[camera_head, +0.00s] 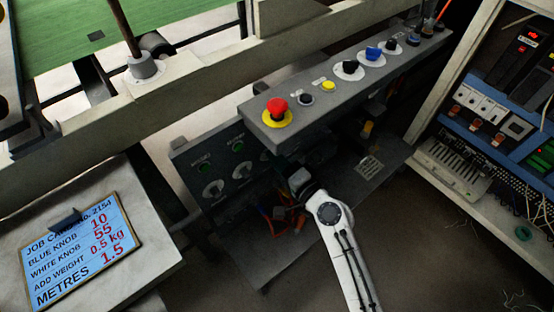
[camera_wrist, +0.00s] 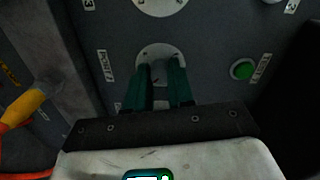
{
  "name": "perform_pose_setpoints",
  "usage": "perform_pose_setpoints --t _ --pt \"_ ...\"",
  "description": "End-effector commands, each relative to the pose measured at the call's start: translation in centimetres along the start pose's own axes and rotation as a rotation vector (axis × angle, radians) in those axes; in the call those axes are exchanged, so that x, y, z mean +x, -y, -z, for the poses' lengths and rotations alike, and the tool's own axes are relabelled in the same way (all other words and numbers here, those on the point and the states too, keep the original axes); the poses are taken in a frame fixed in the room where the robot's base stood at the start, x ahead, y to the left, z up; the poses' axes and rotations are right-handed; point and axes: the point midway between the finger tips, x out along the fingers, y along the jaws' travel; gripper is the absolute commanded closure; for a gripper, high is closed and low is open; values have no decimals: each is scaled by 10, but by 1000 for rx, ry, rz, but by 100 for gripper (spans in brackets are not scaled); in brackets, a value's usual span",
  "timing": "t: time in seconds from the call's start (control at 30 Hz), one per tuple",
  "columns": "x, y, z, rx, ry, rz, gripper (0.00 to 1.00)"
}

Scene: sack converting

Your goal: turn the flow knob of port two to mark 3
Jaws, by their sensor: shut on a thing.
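A dark port panel (camera_head: 222,172) stands below the sloping console. It carries round dials with knobs, such as a light dial (camera_head: 213,190), and green buttons. My gripper (camera_wrist: 160,68) is shut on a small grey knob (camera_wrist: 158,74) in the middle of a pale round dial plate (camera_wrist: 150,50). Its two dark green fingers stand on either side of the knob. A label (camera_wrist: 105,65) beside this dial starts with "PORT", but I cannot read its number. The dial's marks are too small or hidden to read. In the head view the fingertips are hidden near the panel's right end.
The console (camera_head: 345,97) with a red button (camera_head: 277,107) overhangs my gripper. Orange cables (camera_head: 275,222) hang close by; an orange-yellow connector (camera_wrist: 27,105) is left of my fingers. A green button (camera_wrist: 242,69) sits right of the dial. A job card (camera_head: 80,250) lies at left.

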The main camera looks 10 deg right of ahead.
Motion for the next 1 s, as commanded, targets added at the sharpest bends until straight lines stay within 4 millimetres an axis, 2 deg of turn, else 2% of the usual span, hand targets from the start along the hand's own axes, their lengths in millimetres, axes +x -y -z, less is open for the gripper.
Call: perform_pose_setpoints --t 0.03,0.3,0.57,0.77,1.0 --pt "-1 -1 1 1 -3 -2 76" --pt "0 -1 0 0 -1 -1 52" --pt "-2 -1 0 0 -1 -1 52" --pt "-27 -2 0 2 -2 -3 52" --pt "-74 -2 0 1 -3 -3 52"
